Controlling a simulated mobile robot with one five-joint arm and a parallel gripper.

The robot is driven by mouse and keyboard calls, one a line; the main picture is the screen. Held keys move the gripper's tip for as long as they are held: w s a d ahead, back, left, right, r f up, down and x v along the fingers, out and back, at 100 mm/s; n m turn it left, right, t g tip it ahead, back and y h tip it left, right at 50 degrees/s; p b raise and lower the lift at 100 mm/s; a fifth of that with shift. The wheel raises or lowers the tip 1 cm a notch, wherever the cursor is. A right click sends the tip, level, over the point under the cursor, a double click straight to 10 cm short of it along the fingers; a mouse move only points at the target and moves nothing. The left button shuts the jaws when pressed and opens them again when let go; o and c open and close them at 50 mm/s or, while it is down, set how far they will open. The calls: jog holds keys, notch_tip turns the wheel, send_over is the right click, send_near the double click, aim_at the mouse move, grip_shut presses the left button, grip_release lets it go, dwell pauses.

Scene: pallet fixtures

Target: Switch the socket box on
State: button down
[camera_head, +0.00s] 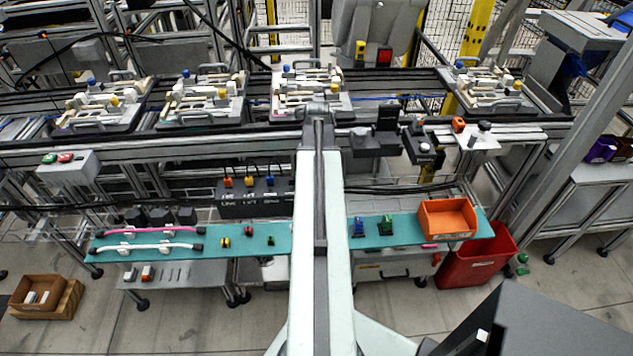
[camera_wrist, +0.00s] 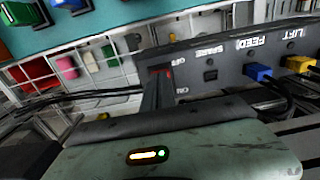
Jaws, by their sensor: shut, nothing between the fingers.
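The dark socket box (camera_head: 255,190) is mounted under the conveyor, left of my arm, which hides its right end in the head view. In the wrist view the box (camera_wrist: 228,50) appears upside down, with the labels OFF, ON, SPARE, FEED and LIFT. A blue plug (camera_wrist: 258,73) sits at FEED and a yellow plug (camera_wrist: 299,64) at LIFT; the SPARE socket (camera_wrist: 210,75) is empty. My gripper (camera_wrist: 157,82) is shut and empty, its tips at the red switch (camera_wrist: 168,73) between OFF and ON. The fingers partly hide the switch; its position and any contact are unclear.
A teal shelf (camera_head: 270,239) below the box holds cables, small connectors and an orange bin (camera_head: 447,218). A wire rail (camera_wrist: 110,57) runs close to the fingers. Black cables hang near the box. A red crate (camera_head: 478,258) stands at the right.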

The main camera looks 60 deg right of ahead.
jog(key=shift+f+b, duration=0.35)
jog(key=shift+f, duration=0.05)
jog(key=shift+r, duration=0.1)
notch_tip(320, 180, up, 7)
jog(key=p, duration=0.7)
dwell(0.3)
